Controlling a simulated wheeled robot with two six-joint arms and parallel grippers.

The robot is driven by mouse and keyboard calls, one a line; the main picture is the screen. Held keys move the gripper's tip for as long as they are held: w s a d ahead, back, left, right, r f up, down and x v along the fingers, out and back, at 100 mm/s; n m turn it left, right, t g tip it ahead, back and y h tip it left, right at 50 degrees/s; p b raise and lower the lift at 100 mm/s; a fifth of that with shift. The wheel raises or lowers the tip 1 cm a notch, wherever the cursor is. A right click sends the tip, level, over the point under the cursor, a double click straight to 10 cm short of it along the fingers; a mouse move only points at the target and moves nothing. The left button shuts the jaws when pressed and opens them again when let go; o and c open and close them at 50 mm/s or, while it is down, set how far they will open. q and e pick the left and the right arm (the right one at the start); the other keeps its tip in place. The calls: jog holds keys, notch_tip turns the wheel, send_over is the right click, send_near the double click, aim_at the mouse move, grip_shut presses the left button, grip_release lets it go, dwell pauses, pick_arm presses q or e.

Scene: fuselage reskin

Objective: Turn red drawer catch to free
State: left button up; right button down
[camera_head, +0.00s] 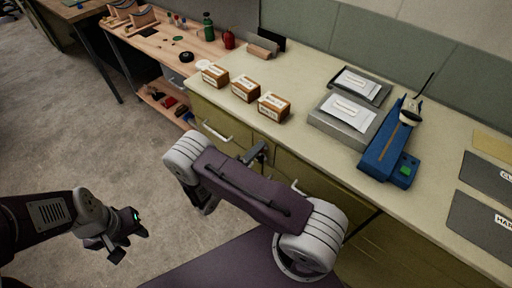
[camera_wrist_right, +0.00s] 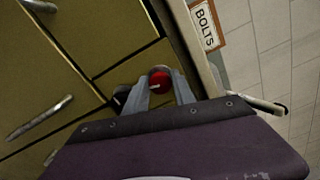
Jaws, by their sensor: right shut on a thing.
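The red drawer catch (camera_wrist_right: 159,80) is a round red knob with a pale mark, on the olive drawer front in the right wrist view. My right gripper (camera_wrist_right: 160,90) has its two grey fingers closed around the catch, one on each side. In the head view my right gripper (camera_head: 257,152) is at the drawer fronts below the counter edge, and the catch is hidden there behind my arm. My left gripper (camera_head: 128,238) hangs empty over the floor at lower left, with its fingers apart.
Olive drawers (camera_wrist_right: 65,60) with bar handles (camera_wrist_right: 40,118) surround the catch. A BOLTS label (camera_wrist_right: 207,24) is close by. The counter (camera_head: 300,70) above holds labelled boxes (camera_head: 245,88), trays (camera_head: 350,115) and a blue device (camera_head: 388,150). Floor at the left is clear.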

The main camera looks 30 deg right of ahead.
jog(key=shift+f+n+p, duration=0.1)
jog(key=shift+n+p, duration=0.35)
jog(key=shift+n, duration=1.05)
jog(key=c, duration=1.1)
grip_release()
jog(key=shift+a, duration=0.1)
jog(key=b+v, duration=0.1)
jog(key=v, duration=0.8)
